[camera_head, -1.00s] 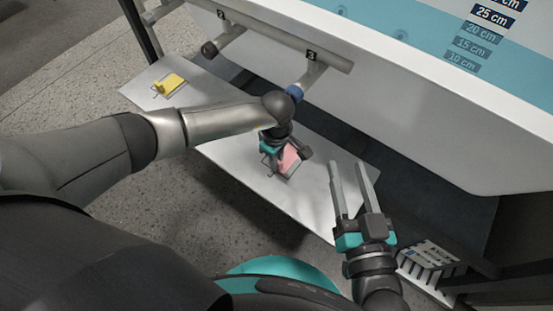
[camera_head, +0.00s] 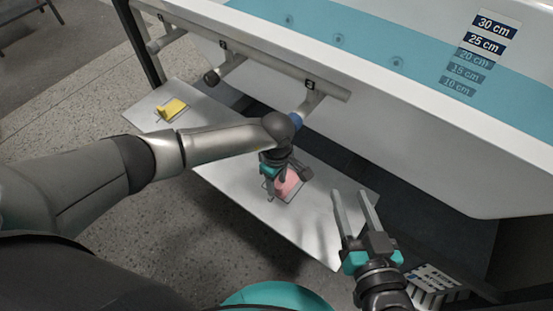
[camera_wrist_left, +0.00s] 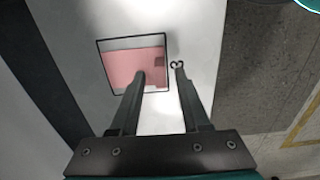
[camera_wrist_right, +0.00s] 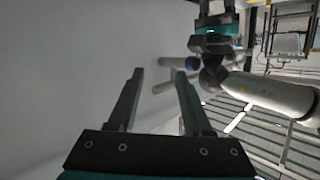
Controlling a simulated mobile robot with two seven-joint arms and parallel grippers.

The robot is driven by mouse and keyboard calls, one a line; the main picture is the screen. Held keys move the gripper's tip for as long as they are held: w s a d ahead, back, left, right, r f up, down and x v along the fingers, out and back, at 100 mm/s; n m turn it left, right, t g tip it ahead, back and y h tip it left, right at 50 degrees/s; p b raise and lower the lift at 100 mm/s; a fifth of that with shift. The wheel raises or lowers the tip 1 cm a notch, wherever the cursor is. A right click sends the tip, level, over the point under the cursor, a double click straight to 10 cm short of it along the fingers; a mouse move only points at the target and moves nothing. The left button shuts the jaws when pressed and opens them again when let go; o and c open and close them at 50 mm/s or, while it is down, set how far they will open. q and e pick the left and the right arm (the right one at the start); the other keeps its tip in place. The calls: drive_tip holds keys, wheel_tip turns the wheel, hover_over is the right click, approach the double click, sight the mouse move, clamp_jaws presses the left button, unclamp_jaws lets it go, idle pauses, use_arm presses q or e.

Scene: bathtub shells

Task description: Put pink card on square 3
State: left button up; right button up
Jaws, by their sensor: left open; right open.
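The pink card (camera_head: 290,182) lies on the pale shelf board (camera_head: 240,195), partly hidden by my left gripper (camera_head: 270,195) in the head view. In the left wrist view the pink card (camera_wrist_left: 122,68) lies mostly inside a black-outlined square (camera_wrist_left: 120,43), with a bare strip along one side. A small dark mark, perhaps the digit 3 (camera_wrist_left: 177,64), sits just beside the square. My left gripper (camera_wrist_left: 160,70) is open above the card's edge, one finger over the card and one beside the square. My right gripper (camera_head: 352,193) is open and empty, away from the card.
A yellow card (camera_head: 172,108) lies on the board's far left end. The white tub wall (camera_head: 440,160) with a rail (camera_head: 250,55) rises behind the board. A slotted rack (camera_head: 435,285) stands at lower right. Stone floor is in front.

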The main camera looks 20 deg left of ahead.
use_arm(q)
wheel_tip(320, 180, up, 3)
drive_tip(key=shift+f+p, duration=0.2)
drive_tip(key=shift+p, duration=0.4)
wheel_tip(320, 180, up, 2)
drive_tip(key=shift+r+p, duration=0.15)
drive_tip(key=shift+p, duration=0.45)
drive_tip(key=shift+r+p, duration=0.45)
drive_tip(key=shift+r, duration=0.45)
drive_tip(key=shift+r+p, duration=0.8)
drive_tip(key=shift+r, duration=0.95)
use_arm(e)
drive_tip(key=s+d+f+g+h, duration=0.1)
drive_tip(key=s+d+g+h, duration=0.3)
drive_tip(key=d+g, duration=0.5)
drive_tip(key=shift+s+d+h, duration=0.35)
drive_tip(key=shift+s+h, duration=0.05)
drive_tip(key=shift+s, duration=0.3)
drive_tip(key=shift+f, duration=0.1)
